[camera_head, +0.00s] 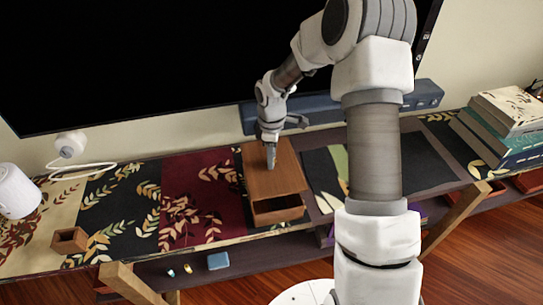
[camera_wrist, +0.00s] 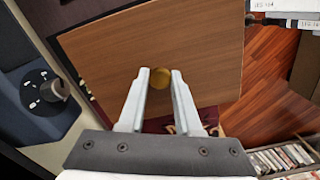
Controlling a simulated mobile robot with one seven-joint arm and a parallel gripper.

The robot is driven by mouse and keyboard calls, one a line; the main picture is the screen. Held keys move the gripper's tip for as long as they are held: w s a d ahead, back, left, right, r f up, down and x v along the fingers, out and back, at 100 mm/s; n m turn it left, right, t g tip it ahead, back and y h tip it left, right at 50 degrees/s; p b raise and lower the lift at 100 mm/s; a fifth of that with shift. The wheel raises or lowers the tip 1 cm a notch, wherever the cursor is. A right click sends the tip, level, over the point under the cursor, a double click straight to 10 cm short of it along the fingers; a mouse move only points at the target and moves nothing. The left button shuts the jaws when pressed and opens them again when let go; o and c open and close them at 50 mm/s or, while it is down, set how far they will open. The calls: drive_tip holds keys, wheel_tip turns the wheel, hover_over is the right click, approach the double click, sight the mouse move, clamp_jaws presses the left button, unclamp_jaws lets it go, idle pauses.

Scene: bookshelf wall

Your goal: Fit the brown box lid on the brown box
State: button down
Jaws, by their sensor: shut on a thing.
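The brown box lid (camera_head: 281,176) is a flat wooden panel with a small round gold knob (camera_wrist: 160,78). My gripper (camera_head: 271,166) comes down from above and is shut on this knob, which shows between the fingertips in the wrist view (camera_wrist: 160,86). The lid, also in the wrist view (camera_wrist: 205,60), is over the brown box (camera_head: 281,216). A dark gap shows between the lid's near edge and the box's front wall. The rest of the box is hidden under the lid, and I cannot tell whether they touch.
A dark blue soundbar (camera_head: 335,107) lies close behind the lid, below a large black screen (camera_head: 180,50). A stack of books (camera_head: 505,125) stands at right. A small brown open box (camera_head: 69,240) and a white cup-like object (camera_head: 17,190) are at left. The patterned runner (camera_head: 200,185) left of the box is clear.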

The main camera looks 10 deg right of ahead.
sight(272, 173)
drive_tip(key=shift+f+b, duration=1.7)
drive_tip(key=shift+f, duration=1.05)
drive_tip(key=shift+f+b, duration=0.5)
drive_tip(key=shift+f, duration=0.5)
drive_tip(key=c, duration=0.5)
unclamp_jaws()
drive_tip(key=shift+r, duration=0.1)
wheel_tip(272, 173, up, 17)
drive_tip(key=shift+r+p, duration=0.1)
drive_tip(key=shift+p, duration=1.05)
